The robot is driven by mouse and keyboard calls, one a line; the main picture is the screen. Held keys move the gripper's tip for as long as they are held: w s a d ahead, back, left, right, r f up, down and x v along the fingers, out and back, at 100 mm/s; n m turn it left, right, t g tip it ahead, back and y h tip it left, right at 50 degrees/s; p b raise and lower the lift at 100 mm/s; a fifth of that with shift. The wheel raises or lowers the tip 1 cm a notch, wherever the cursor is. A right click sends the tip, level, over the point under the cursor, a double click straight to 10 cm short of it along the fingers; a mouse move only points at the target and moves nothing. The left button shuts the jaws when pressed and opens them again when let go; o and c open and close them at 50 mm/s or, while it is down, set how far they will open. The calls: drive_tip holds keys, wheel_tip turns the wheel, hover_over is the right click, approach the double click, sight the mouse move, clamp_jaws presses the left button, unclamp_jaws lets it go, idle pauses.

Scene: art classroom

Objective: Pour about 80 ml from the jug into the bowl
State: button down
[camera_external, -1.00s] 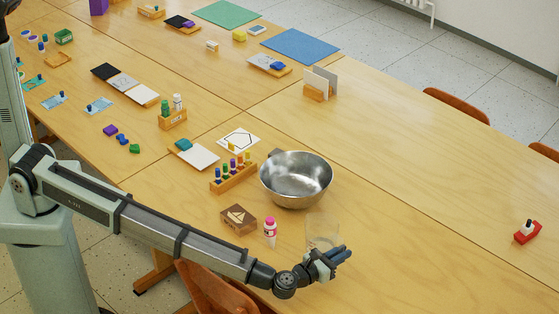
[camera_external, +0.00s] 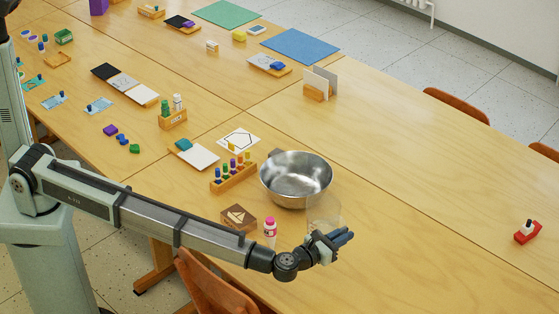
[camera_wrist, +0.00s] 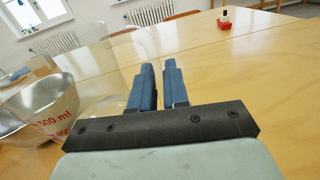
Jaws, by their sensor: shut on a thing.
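The clear jug (camera_external: 323,211) is held just in front of the steel bowl (camera_external: 296,180), near its lower right side in the external view. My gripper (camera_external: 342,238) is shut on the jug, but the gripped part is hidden. In the wrist view the jug (camera_wrist: 100,65) is left of my gripper (camera_wrist: 157,75), with red marks including "500 ml". The bowl (camera_wrist: 38,95) shows at the left edge, partly through the jug wall. The jug looks about upright. I cannot make out the liquid level. The bowl's visible inside looks empty.
A pink-capped bottle (camera_external: 270,231) and a wooden box (camera_external: 239,219) stand left of my gripper. A rack of coloured pegs (camera_external: 233,174) is left of the bowl. The table to the right is clear up to a red item (camera_external: 527,231).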

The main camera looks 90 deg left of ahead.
drive_tip(key=w+a+r+n+g+y, duration=0.1)
drive_tip(key=w+a, duration=0.3)
drive_tip(key=a, duration=0.6)
drive_tip(key=w+a+r+n+g+y, duration=0.1)
drive_tip(key=w+a, duration=0.3)
drive_tip(key=a, duration=0.6)
drive_tip(key=shift+a+r+n+g+y, duration=0.2)
drive_tip(key=shift+a+n+g+y, duration=0.2)
drive_tip(key=shift+g+y, duration=0.25)
drive_tip(key=shift+s+r, duration=0.1)
drive_tip(key=shift+r, duration=0.05)
drive_tip(key=s+a+r+n+y, duration=0.1)
drive_tip(key=s+a+r+n, duration=0.3)
drive_tip(key=n, duration=0.8)
drive_tip(key=shift+s+a+r, duration=0.3)
drive_tip(key=shift+s+r, duration=0.95)
drive_tip(key=shift+s+a+r+n, duration=0.15)
drive_tip(key=shift+s+a+n, duration=0.15)
drive_tip(key=shift+n, duration=0.3)
drive_tip(key=shift+s+a+n, duration=0.4)
drive_tip(key=shift+s+n, duration=0.25)
drive_tip(key=shift+n, duration=0.35)
